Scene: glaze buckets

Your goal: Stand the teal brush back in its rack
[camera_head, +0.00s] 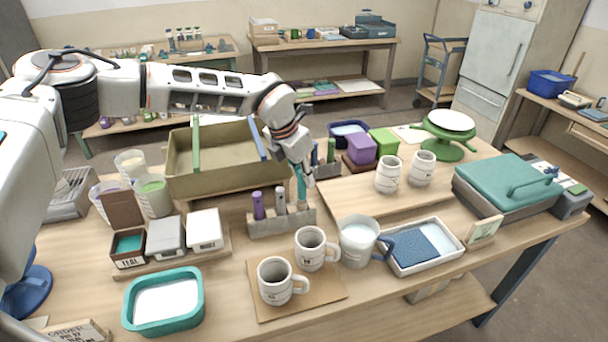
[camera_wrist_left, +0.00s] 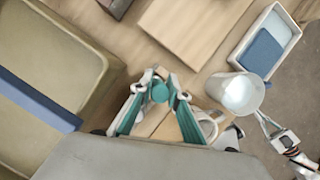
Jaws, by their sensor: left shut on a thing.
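The teal brush (camera_head: 301,184) is upright in my left gripper (camera_head: 298,168), which is shut on it. In the left wrist view the round teal end (camera_wrist_left: 160,92) shows between the fingertips of this gripper (camera_wrist_left: 161,84). The grey rack (camera_head: 281,222) stands on the table just below, holding a purple brush (camera_head: 258,206) and a grey brush (camera_head: 280,201) upright. The teal brush's lower end meets the rack's right end in the picture; I cannot tell whether it is in a slot. Part of my right gripper (camera_wrist_left: 265,122) shows in the left wrist view, its jaws unclear.
A large olive bin (camera_head: 222,184) stands behind and left of the rack. Two mugs (camera_head: 311,248) stand on a board in front, with a white pitcher (camera_head: 358,243) to the right. Glaze boxes (camera_head: 165,239) stand at left. A purple block (camera_head: 361,148) is behind right.

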